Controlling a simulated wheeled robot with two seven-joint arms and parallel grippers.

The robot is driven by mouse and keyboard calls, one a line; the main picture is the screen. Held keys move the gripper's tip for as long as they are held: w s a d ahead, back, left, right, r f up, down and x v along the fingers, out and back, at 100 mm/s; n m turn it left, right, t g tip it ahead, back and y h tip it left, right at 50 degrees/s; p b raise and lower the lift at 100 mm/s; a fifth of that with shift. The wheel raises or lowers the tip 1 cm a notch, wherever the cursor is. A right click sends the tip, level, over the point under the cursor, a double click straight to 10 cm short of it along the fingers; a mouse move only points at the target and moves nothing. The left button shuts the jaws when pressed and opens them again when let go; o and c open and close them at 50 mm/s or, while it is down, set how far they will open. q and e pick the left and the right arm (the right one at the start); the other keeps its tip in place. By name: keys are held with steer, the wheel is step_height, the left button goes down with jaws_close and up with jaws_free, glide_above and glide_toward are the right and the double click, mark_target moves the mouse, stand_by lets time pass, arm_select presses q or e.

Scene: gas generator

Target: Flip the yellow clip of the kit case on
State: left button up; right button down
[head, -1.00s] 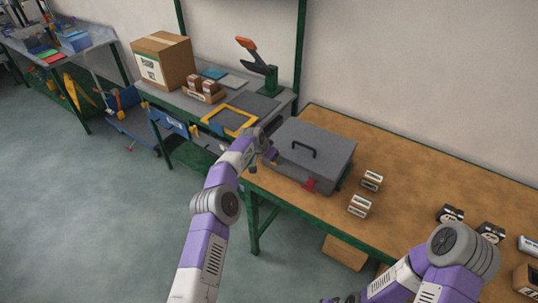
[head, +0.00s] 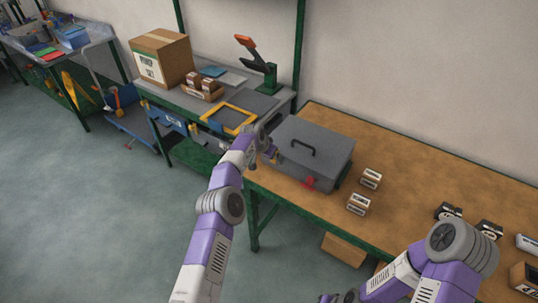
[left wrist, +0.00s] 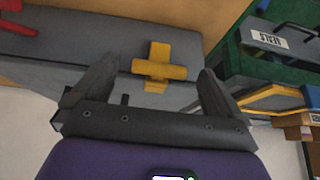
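The grey kit case (head: 318,150) with a black handle lies closed on the wooden table. Its yellow clip (left wrist: 160,68) shows in the left wrist view as a cross-shaped piece at the case's edge. I cannot tell whether the clip is latched. My left gripper (left wrist: 157,72) is open, with one finger on each side of the clip in that picture. Contact with the clip is not clear. In the head view my left gripper (head: 271,155) is at the case's left side and partly hidden. The right gripper's fingers are outside the frames.
A red clip (head: 309,182) sits on the case's front and also shows in the left wrist view (left wrist: 14,22). Two small boxes (head: 371,178) stand right of the case. A workbench with a yellow frame (head: 230,119) adjoins on the left. The table behind the boxes is clear.

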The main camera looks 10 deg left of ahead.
arm_select(q)
steer(key=v, duration=0.7)
steer(key=shift+s+r, duration=0.15)
steer(key=shift+r, duration=0.1)
stand_by(0.6)
steer(key=s+d+f+n+g+h, duration=0.1)
steer(key=s+d+f, duration=0.3)
steer(key=s+f, duration=0.55)
steer(key=s+d+f+n+g+h, duration=0.15)
steer(key=s+d+f, duration=0.25)
steer(key=s+f, duration=0.55)
steer(key=s+d+f+n+g, duration=0.1)
steer(key=s+f+n, duration=0.1)
steer(key=s, duration=1.1)
steer(key=s+d+f+n+g, duration=0.1)
steer(key=s+f+n, duration=0.1)
steer(key=s, duration=1)
steer(key=shift+s+f+b, duration=0.3)
steer(key=shift+s, duration=0.1)
